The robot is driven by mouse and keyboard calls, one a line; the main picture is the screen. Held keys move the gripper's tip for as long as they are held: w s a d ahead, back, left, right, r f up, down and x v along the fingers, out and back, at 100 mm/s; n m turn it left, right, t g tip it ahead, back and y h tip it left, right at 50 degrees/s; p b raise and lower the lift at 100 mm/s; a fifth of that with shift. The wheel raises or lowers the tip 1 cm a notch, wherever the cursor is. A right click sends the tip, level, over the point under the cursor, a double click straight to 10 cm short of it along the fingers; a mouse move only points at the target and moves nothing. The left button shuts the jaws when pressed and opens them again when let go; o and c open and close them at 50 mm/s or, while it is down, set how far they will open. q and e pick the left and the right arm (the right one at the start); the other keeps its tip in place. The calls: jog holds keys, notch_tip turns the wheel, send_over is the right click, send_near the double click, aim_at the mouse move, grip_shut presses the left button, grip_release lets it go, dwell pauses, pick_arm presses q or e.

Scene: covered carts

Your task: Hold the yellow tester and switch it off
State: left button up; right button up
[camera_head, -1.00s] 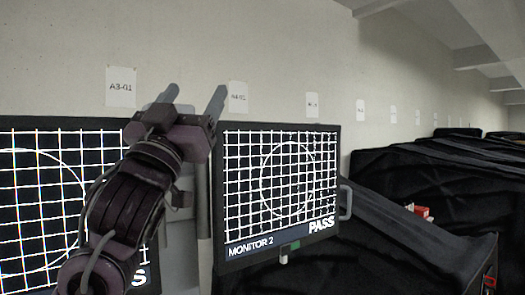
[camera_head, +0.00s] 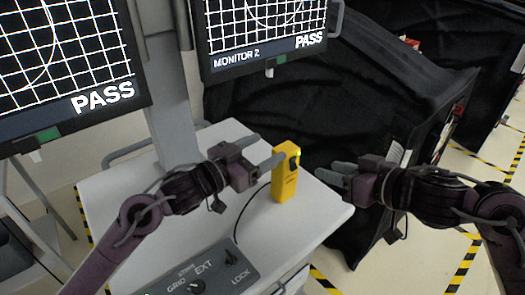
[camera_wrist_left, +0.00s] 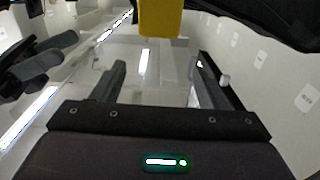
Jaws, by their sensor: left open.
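The yellow tester (camera_head: 285,182) stands upright on the white cart top, with a dark part on its upper side and a black cable on the cart beside it. My left gripper (camera_head: 264,149) is open, just left of the tester, with its fingers pointing at it. In the left wrist view the tester (camera_wrist_left: 164,18) shows at the top edge, beyond the open fingers and not between them; its upper part is cut off. My right gripper (camera_head: 333,172) is to the right of the tester, apart from it. Its two fingers look separated, with nothing between them.
A grey control panel (camera_head: 215,268) with knobs is at the cart's front. The white cart top (camera_head: 150,182) is otherwise mostly clear. Monitor 2 (camera_head: 262,35) and another PASS monitor (camera_head: 65,75) stand behind. A black-covered cart (camera_head: 400,95) is at the right.

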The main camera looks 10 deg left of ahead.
pick_arm(q)
jog(key=f, duration=0.1)
send_near(276, 172)
jog(key=x, duration=0.5)
jog(key=shift+w+d+f, duration=0.15)
jog(key=shift+d, duration=0.05)
jog(key=x, duration=0.7)
jog(key=shift+w+d+r, duration=0.15)
jog(key=shift+r, duration=0.1)
jog(key=c, duration=1.2)
pick_arm(e)
jog(key=shift+c, duration=1.1)
jog(key=shift+s+d+r, duration=0.15)
jog(key=shift+r, duration=0.2)
jog(key=shift+c, duration=1.4)
jog(key=shift+s+d+r+n+g+h, duration=0.6)
jog(key=shift+s+d+r+n, duration=0.2)
jog(key=shift+d+n, duration=0.15)
grip_shut()
jog(key=shift+s+d, duration=0.1)
jog(key=shift+d, duration=0.2)
